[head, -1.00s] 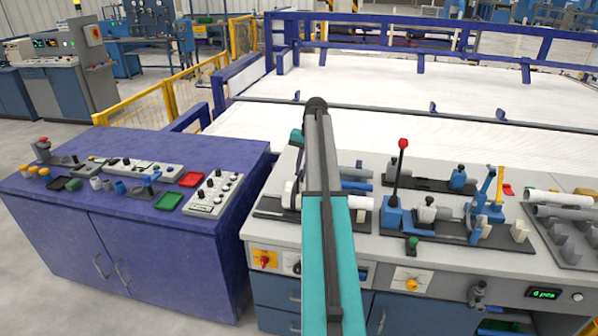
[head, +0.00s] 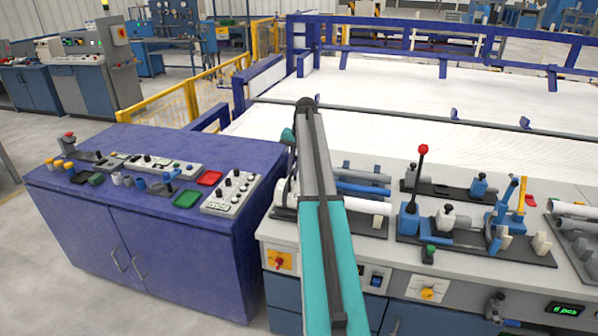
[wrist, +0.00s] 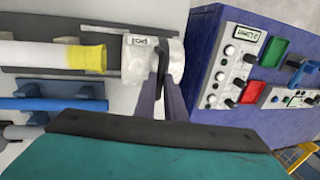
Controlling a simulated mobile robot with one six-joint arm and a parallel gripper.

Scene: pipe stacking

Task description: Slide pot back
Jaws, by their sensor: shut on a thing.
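The pot (wrist: 150,60) is a pale grey-white block with a label, in the wrist view at the upper middle. It stands off the yellow end of a white pipe (wrist: 50,56), with a small gap between them. My gripper (wrist: 163,75) is shut on a dark upright part at the pot's side, which I take to be its handle. In the head view the pot (head: 281,192) shows only in part at the left end of a dark base plate (head: 283,213). My arm hides the rest of it and my gripper's fingers there.
The purple cabinet (head: 90,240) with control boxes and red and green trays stands close on the left. Blue pipes (head: 362,189) lie behind the white one. A lever fixture (head: 424,190) and a grey pipe rack (head: 585,245) stand to the right.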

